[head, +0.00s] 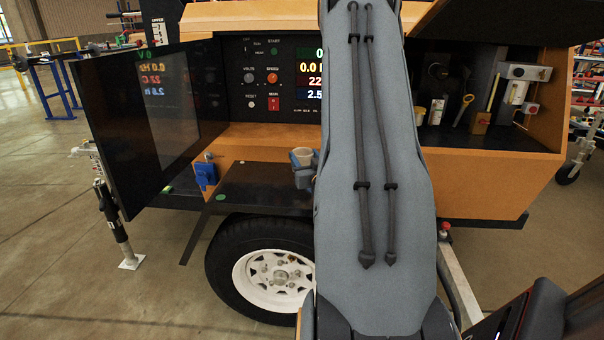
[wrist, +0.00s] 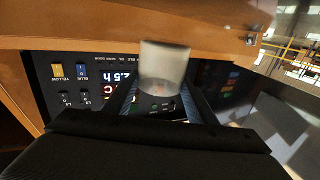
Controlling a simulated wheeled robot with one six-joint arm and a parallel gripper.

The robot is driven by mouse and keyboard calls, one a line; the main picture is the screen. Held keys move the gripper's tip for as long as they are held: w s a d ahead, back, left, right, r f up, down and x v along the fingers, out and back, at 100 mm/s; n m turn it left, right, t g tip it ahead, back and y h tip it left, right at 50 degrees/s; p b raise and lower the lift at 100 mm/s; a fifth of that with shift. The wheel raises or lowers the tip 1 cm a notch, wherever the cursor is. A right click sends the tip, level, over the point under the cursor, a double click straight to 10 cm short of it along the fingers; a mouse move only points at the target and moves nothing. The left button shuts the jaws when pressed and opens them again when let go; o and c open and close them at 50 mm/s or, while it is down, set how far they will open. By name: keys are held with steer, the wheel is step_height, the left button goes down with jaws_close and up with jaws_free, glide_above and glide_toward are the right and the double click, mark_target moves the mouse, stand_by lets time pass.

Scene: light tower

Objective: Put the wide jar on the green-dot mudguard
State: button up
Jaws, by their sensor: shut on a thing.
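The green-dot mudguard (head: 250,194) is the flat black guard over the trailer's white-rimmed wheel, with a green dot near its left front corner. My gripper (head: 303,168) shows as a small grey-blue part beside my arm, over the right part of the mudguard. It is shut on the wide jar (head: 302,154), a pale, translucent jar. In the wrist view the jar (wrist: 163,68) stands out between the two fingers of my gripper (wrist: 160,103). My arm hides the mudguard's right end. I cannot tell the exact gap between jar and mudguard.
An open dark door (head: 125,130) stands left of the mudguard. Behind is a control panel (head: 270,75) with knobs and lit digits. A blue latch (head: 206,174) sits on the orange body at left. An open bay (head: 470,95) at right holds several small things. The mudguard's left part is clear.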

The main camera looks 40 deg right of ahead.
steer(key=shift+f, duration=2.3)
steer(key=shift+f, duration=0.15)
steer(key=o, duration=1.1)
